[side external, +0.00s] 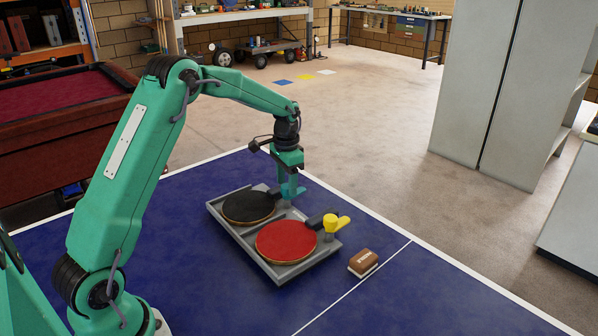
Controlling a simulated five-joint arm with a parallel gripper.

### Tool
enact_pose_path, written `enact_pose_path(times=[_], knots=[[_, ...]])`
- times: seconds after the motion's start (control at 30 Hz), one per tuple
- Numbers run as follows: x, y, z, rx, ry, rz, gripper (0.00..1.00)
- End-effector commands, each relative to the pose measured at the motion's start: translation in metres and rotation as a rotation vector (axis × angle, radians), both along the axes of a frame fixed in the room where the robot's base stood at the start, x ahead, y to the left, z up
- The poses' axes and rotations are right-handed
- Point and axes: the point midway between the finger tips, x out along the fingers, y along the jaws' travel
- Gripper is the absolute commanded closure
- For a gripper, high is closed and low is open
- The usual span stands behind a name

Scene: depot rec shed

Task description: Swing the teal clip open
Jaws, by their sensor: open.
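A grey tray (268,274) on the blue table holds a black paddle (248,207) and a red paddle (286,242), lying flat side by side. The teal clip (292,190) is at the tray's far edge, by the black paddle's handle. My gripper (290,179) points down right at this clip, its jaws open. Its fingers overlap the clip in the picture and are close to it in colour, so I cannot tell whether they touch it. A yellow clip (337,223) is by the red paddle's dark handle (318,216).
A small brown and white block (363,262) lies on the blue table (400,296), right of the tray. The table around the tray is otherwise clear. A red-topped pool table (70,95) stands at left and a tall grey cabinet (480,90) at right.

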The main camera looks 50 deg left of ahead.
Motion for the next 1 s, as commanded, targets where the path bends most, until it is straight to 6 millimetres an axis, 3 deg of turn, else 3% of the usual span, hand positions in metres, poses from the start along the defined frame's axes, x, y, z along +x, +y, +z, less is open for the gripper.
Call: enact_pose_path(times=[0.5, 1.0], knots=[[0.001, 0.001, 0.061, 0.0, -0.001, 0.001, 0.46], [0.0, 0.001, 0.069, 0.0, 0.001, 0.001, 0.46]])
